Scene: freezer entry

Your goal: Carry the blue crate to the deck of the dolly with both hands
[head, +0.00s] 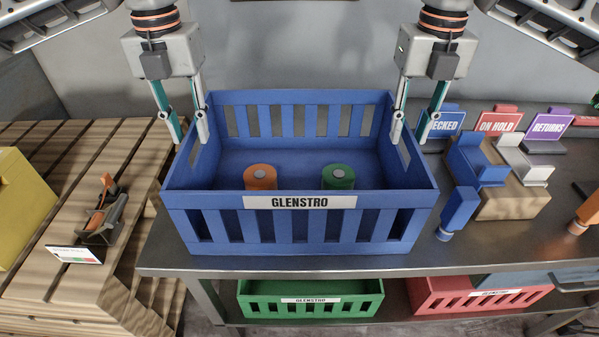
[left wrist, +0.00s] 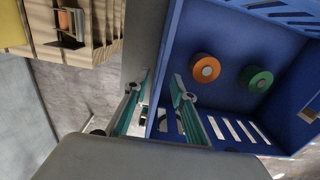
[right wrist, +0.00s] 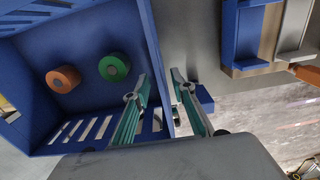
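The blue crate (head: 310,222), labelled GLENSTRO, stands upright on a grey metal table. An orange roll (head: 260,177) and a green roll (head: 338,177) are inside it. My left gripper (head: 189,138) points down over the crate's left wall, one finger inside and one outside. My right gripper (head: 408,138) straddles the right wall in the same way. Both are open, with gaps between fingers and wall in the left wrist view (left wrist: 162,82) and right wrist view (right wrist: 160,80). I cannot make out a dolly in these frames.
The metal table (head: 290,264) has a green crate (head: 310,310) and a red crate (head: 470,305) below. Blue, red and purple signs and a wooden block (head: 510,200) with holders stand to the right. A slatted wooden surface (head: 60,260) at left bears a scanner (head: 102,215).

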